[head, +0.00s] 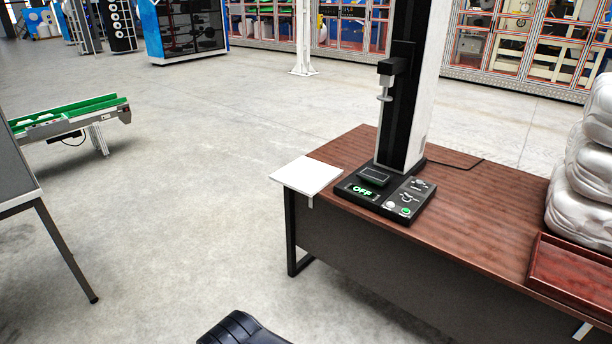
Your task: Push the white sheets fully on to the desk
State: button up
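The white sheets (306,175) lie as a flat, neat stack at the left end of the brown desk (470,215). Their left part juts out past the desk's left edge near the front corner, over the floor. Their right side lies on the desk top, close to the black base of the test stand. A small pale piece shows just below their front corner. A black rounded part of mine (240,328) shows at the bottom edge of the head view, apart from the desk and sheets. My gripper's fingers do not show.
A tall test stand (412,95) with an "OFF" display stands right of the sheets. White wrapped bundles (585,175) and a red-brown tray (570,278) are at the desk's right. A grey table (18,175) and green conveyor (75,112) stand left. Floor between is clear.

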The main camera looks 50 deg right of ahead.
aim_at(307, 176)
jog(key=i+l+z, duration=0.35)
jog(key=i+l, duration=0.5)
jog(key=i+l+z, duration=0.3)
jog(key=i+l, duration=0.55)
jog(key=i, duration=0.1)
